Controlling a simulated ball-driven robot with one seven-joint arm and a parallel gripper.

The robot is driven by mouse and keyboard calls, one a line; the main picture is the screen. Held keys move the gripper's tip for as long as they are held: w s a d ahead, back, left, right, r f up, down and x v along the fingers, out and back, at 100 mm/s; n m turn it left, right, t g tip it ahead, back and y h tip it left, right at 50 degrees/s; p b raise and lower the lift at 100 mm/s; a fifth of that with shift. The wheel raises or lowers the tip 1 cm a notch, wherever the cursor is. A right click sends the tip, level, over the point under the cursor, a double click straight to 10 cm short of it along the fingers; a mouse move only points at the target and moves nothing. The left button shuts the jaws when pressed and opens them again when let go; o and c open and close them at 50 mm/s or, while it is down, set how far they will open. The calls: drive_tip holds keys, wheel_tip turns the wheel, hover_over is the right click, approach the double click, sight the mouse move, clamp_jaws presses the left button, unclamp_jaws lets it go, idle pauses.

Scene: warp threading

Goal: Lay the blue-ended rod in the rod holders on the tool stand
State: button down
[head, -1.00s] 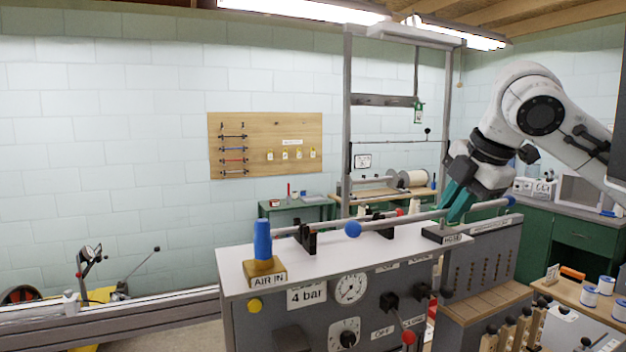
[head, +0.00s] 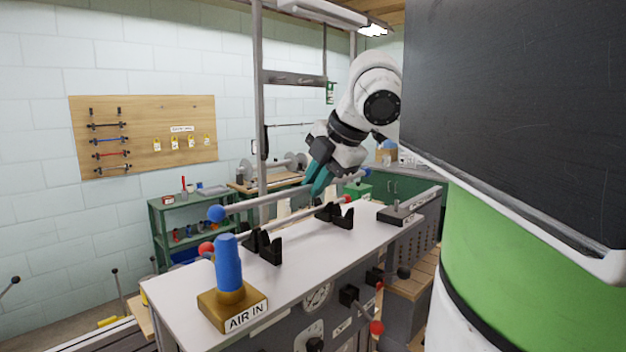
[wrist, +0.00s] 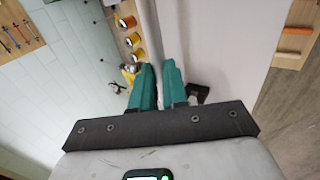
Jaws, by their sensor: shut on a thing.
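My gripper (head: 316,188), with teal fingers, is shut on the blue-ended rod (head: 270,201) near its right part. The grey rod has a blue ball at each end and is held level above the white-topped stand (head: 190,285), apart from it. Black rod holders (head: 270,248) stand on that top, with a second set (head: 342,216) farther right; both are below the rod. A black holder (wrist: 197,93) shows beside the right finger.
A grey upright frame (head: 260,120) rises behind. My body blocks the right side.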

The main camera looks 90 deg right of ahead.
drive_tip(key=shift+s+f+b, duration=0.1)
drive_tip(key=shift+f+b, duration=2.6)
drive_tip(key=shift+f, duration=0.8)
drive_tip(key=shift+f+b, duration=0.35)
drive_tip(key=shift+f, duration=0.15)
drive_tip(key=c, duration=1.1)
unclamp_jaws()
drive_tip(key=v, duration=1.1)
drive_tip(key=shift+f, duration=0.1)
